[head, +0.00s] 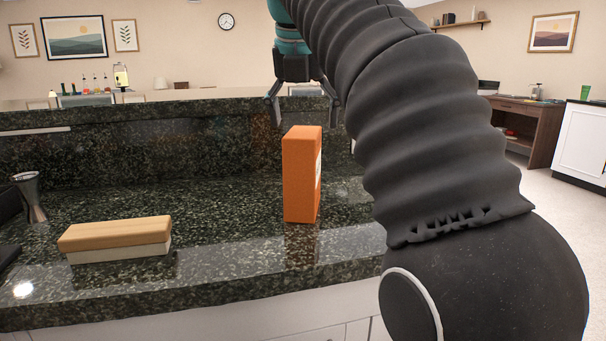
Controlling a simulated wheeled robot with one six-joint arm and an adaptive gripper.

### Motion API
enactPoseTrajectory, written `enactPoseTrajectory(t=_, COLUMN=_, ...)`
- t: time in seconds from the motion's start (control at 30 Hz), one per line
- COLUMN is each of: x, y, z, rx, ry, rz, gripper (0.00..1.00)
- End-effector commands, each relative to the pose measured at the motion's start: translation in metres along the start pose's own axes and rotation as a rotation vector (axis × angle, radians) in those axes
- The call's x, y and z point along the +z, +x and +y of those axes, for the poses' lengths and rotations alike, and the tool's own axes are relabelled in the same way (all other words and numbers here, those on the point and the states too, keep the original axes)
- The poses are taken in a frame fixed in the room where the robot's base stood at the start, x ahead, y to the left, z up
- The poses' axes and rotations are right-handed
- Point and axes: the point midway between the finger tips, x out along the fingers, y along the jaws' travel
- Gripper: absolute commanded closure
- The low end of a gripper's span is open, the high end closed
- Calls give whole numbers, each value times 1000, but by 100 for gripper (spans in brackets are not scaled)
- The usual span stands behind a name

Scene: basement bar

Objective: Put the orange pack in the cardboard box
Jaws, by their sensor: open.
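The orange pack (299,176) stands upright on the dark speckled stone counter, near its front edge, in the head view. A pale label shows on its right side. My gripper (303,111) is open and empty, pointing down above the pack, with its fingers apart. The fingertips appear just above the pack's top in the picture; I cannot tell the exact gap or depth. No cardboard box is visible in this view. My arm covers the right middle of the picture and hides part of the counter.
A wood-topped block with a pale lower part (116,238) lies on the counter to the left. A metal jigger (31,197) stands at the far left. A raised stone ledge (150,112) runs behind. Counter between block and pack is clear.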

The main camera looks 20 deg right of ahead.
Motion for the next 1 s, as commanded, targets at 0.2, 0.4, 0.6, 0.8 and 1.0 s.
enactPoseTrajectory(t=0.2, x=-1, y=23, z=1, rx=1, ry=-1, rz=0, gripper=14)
enactPoseTrajectory(t=0.4, x=-3, y=40, z=2, rx=0, ry=-1, rz=2, gripper=14)
enactPoseTrajectory(t=0.6, x=-4, y=67, z=4, rx=1, ry=0, rz=1, gripper=14)
enactPoseTrajectory(t=0.8, x=-3, y=76, z=4, rx=2, ry=-1, rz=-1, gripper=14)
enactPoseTrajectory(t=1.0, x=-3, y=76, z=4, rx=2, ry=-1, rz=-1, gripper=14)
